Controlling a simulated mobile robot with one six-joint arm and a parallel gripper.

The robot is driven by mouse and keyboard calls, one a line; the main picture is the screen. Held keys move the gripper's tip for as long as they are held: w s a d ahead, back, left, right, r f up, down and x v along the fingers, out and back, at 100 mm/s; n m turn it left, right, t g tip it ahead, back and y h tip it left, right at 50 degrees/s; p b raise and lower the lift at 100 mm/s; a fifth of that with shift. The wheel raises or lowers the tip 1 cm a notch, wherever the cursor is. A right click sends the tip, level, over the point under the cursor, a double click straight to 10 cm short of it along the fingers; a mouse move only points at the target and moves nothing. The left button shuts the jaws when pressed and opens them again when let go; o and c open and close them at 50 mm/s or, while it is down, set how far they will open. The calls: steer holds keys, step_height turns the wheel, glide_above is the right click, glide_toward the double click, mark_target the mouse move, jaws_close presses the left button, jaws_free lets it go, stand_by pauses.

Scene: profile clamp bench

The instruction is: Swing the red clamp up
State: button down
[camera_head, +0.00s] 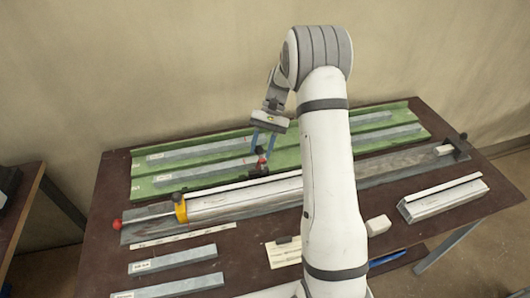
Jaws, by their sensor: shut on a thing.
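The red clamp (262,159) is a small red and dark piece behind the long metal profile (246,195), near the front edge of the green tray. My gripper (262,151) reaches down from above with its two bluish fingers around the top of the red clamp, and it is shut on it. The clamp's lower part is small and dark, so its exact angle is hard to tell. My arm hides the middle of the profile and some of the bench to the right of the clamp.
A yellow clamp (181,209) sits around the profile's left end, near a red ball knob (117,224). Grey bars lie in the green tray (143,188) and at front left. A white block (378,225) and another profile (440,203) lie at right.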

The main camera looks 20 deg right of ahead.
steer(key=shift+g, duration=0.4)
steer(key=shift+w+a+f+p, duration=0.15)
steer(key=shift+w+f, duration=0.05)
steer(key=shift+w, duration=0.5)
steer(key=shift+w+a+f+p, duration=0.1)
steer(key=shift+w+f+p, duration=0.1)
steer(key=shift+w, duration=0.5)
steer(key=shift+w+a+f+p, duration=0.15)
steer(key=shift+w, duration=0.55)
steer(key=shift+w+f+g, duration=0.2)
steer(key=shift+f+g, duration=0.05)
steer(key=shift+g, duration=0.15)
steer(key=c, duration=1.6)
jaws_free()
steer(key=o, duration=0.3)
steer(key=shift+w+m, duration=0.1)
steer(key=shift+m, duration=0.2)
steer(key=shift+o, duration=1.1)
steer(key=shift+r, duration=0.15)
